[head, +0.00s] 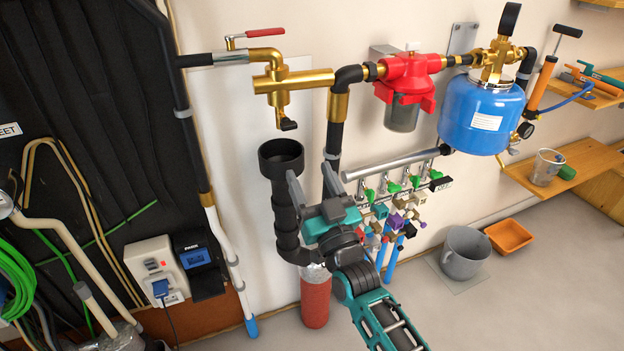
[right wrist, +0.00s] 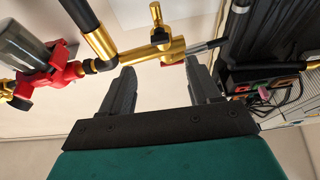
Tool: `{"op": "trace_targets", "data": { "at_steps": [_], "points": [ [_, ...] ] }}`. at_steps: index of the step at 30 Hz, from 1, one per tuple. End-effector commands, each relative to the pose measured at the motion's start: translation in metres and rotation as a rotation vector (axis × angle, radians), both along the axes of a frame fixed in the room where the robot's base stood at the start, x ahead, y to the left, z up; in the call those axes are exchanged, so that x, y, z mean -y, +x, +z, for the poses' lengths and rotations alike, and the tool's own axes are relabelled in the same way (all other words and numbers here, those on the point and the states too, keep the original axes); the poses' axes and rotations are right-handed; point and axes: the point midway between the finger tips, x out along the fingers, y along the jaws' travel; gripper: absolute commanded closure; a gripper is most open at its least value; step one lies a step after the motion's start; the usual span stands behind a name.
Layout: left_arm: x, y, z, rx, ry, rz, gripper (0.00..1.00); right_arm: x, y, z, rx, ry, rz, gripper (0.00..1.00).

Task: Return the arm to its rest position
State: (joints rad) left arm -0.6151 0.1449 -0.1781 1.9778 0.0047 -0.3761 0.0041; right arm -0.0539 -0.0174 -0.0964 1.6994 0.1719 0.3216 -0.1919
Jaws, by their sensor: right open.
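My right gripper (head: 313,184) is in front of the pipework, with its two dark fingers pointing up and apart. It is open with nothing between the fingers. My right arm reaches in from the bottom of the head view. My left gripper is not in view.
A red filter (head: 408,72) and a blue tank (head: 481,115) hang right of the brass valve (head: 292,82). Green-handled valves (head: 392,187) line the manifold close to the gripper. A grey bucket (head: 465,253) and orange tray (head: 509,236) are on the floor. Open floor lies at lower right.

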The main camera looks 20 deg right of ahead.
Motion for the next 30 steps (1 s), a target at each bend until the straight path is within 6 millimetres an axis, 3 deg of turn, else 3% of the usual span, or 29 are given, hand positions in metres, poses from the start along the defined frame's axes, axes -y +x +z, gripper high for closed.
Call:
{"op": "trace_targets", "data": {
  "at_steps": [11,14,16,20,24,27,30],
  "points": [
    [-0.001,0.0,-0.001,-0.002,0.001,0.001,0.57,0.0,0.0,0.0,-0.002,-0.001,0.001,0.38],
    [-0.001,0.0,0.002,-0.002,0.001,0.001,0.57,-0.001,-0.006,-0.011,-0.045,-0.01,0.011,0.38],
    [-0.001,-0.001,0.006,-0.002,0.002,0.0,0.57,-0.004,-0.017,-0.03,-0.129,-0.028,0.031,0.38],
    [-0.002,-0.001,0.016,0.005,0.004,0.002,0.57,-0.009,-0.061,-0.088,-0.385,-0.072,0.087,0.38],
    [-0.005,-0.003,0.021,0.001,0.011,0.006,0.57,-0.011,-0.126,-0.147,-0.679,-0.117,0.135,0.38],
    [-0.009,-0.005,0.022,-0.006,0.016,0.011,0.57,-0.011,-0.168,-0.173,-0.838,-0.138,0.153,0.38],
    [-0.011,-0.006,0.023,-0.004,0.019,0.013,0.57,-0.009,-0.195,-0.189,-0.94,-0.153,0.16,0.38]
  ]
}}
